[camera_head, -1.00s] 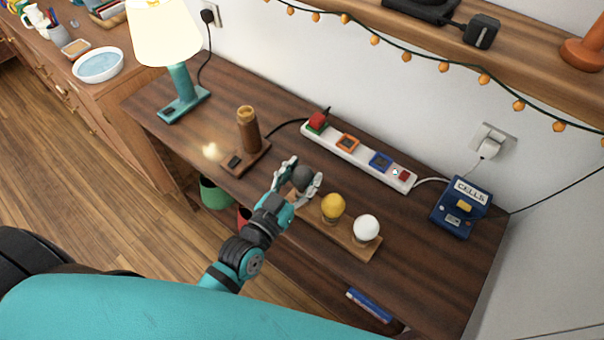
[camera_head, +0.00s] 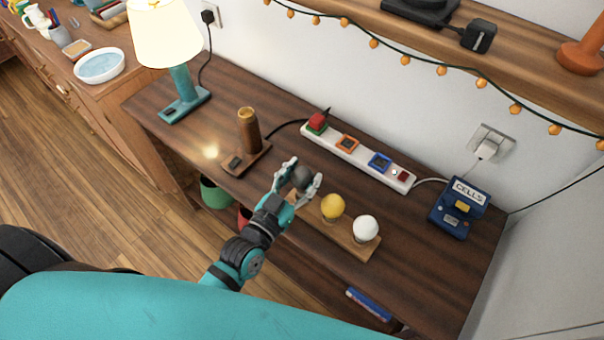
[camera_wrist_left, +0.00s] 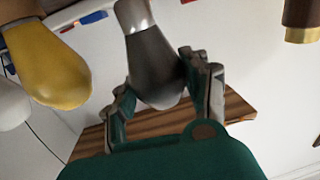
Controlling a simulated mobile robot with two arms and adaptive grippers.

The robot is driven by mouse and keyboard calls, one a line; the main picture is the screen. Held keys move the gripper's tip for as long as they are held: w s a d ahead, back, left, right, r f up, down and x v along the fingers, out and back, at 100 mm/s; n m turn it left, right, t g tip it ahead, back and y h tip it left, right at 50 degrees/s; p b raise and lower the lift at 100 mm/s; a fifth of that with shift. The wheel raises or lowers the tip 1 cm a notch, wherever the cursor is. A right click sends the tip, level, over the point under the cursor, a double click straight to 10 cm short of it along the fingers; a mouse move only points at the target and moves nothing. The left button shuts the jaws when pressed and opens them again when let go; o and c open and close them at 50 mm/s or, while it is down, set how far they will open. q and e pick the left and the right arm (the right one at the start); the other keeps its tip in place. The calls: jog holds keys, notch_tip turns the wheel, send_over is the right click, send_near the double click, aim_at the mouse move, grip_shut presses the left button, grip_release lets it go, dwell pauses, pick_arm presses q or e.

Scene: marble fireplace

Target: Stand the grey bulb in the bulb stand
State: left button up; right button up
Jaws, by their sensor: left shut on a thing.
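The grey bulb (camera_head: 301,176) is between the fingers of my left gripper (camera_head: 299,184), at the left end of the wooden bulb stand (camera_head: 362,248). In the left wrist view the grey bulb (camera_wrist_left: 152,65) sits between the two fingertips (camera_wrist_left: 160,88), which are shut on it. A yellow bulb (camera_head: 332,206) and a white bulb (camera_head: 365,228) stand upright in the bulb stand to the right. The yellow bulb also shows in the left wrist view (camera_wrist_left: 48,70). The grey bulb's base and the stand's left end are hidden by my gripper, so I cannot tell whether the base is seated.
A brown cylinder on a small base (camera_head: 249,130) stands to the left, and a white power strip (camera_head: 350,155) lies behind. A teal lamp (camera_head: 181,88) and a blue cells box (camera_head: 460,208) stand farther off. The table's front right is clear.

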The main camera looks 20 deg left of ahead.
aim_at(298, 191)
dwell(0.5)
dwell(0.3)
pick_arm(q)
jog(key=shift+f+b, duration=0.7)
jog(key=shift+f, duration=0.9)
jog(key=o, duration=1.2)
jog(key=shift+s, duration=0.1)
jog(key=v, duration=1.2)
